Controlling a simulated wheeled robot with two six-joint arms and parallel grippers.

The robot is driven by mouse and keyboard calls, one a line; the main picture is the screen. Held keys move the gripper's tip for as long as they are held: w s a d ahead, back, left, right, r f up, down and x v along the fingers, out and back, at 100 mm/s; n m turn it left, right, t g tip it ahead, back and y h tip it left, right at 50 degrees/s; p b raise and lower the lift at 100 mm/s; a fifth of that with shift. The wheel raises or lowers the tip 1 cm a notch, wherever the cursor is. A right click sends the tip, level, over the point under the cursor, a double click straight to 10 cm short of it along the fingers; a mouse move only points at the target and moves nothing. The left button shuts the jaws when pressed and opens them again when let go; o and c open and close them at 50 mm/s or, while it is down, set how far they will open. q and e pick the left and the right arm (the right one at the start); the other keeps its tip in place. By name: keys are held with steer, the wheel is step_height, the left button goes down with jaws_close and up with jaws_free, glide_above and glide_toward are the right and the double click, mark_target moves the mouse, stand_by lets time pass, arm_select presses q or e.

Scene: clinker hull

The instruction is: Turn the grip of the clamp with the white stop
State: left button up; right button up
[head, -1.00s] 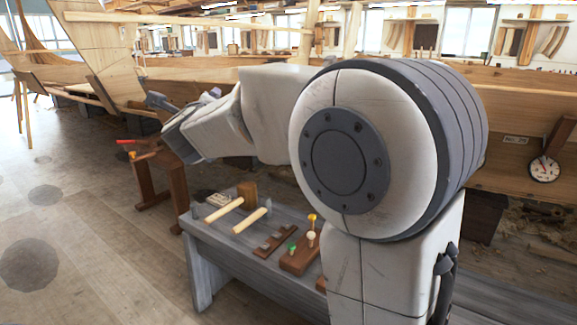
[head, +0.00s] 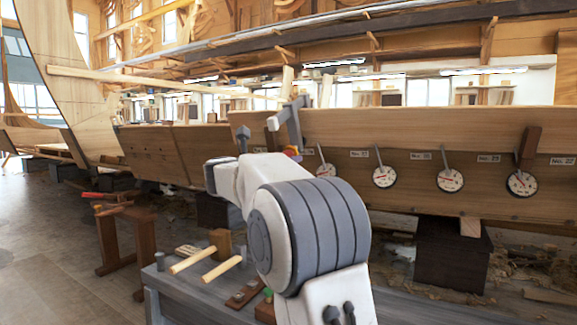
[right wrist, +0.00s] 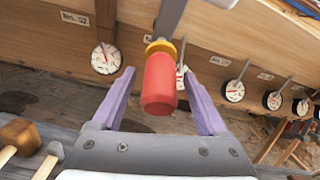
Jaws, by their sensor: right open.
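A grey metal clamp (head: 292,125) sits over the top edge of the hull plank in the head view. Its red grip (right wrist: 159,84) with a yellow collar (right wrist: 160,47) hangs down in the right wrist view. My right gripper (right wrist: 160,76) is open, its two purple fingers on either side of the red grip, with a visible gap at each side. In the head view my right arm hides that gripper and part of the grip. My left gripper is not in view.
Several round dial gauges (head: 384,176) hang along the plank (head: 420,130). A grey bench (head: 165,290) with mallets (head: 220,268) stands below. A wooden trestle (head: 143,215) with red-handled tools stands at left. Open floor (head: 50,240) lies left of it.

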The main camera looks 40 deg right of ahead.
steer(key=shift+x, duration=1.5)
jaws_close()
steer(key=shift+r, duration=0.1)
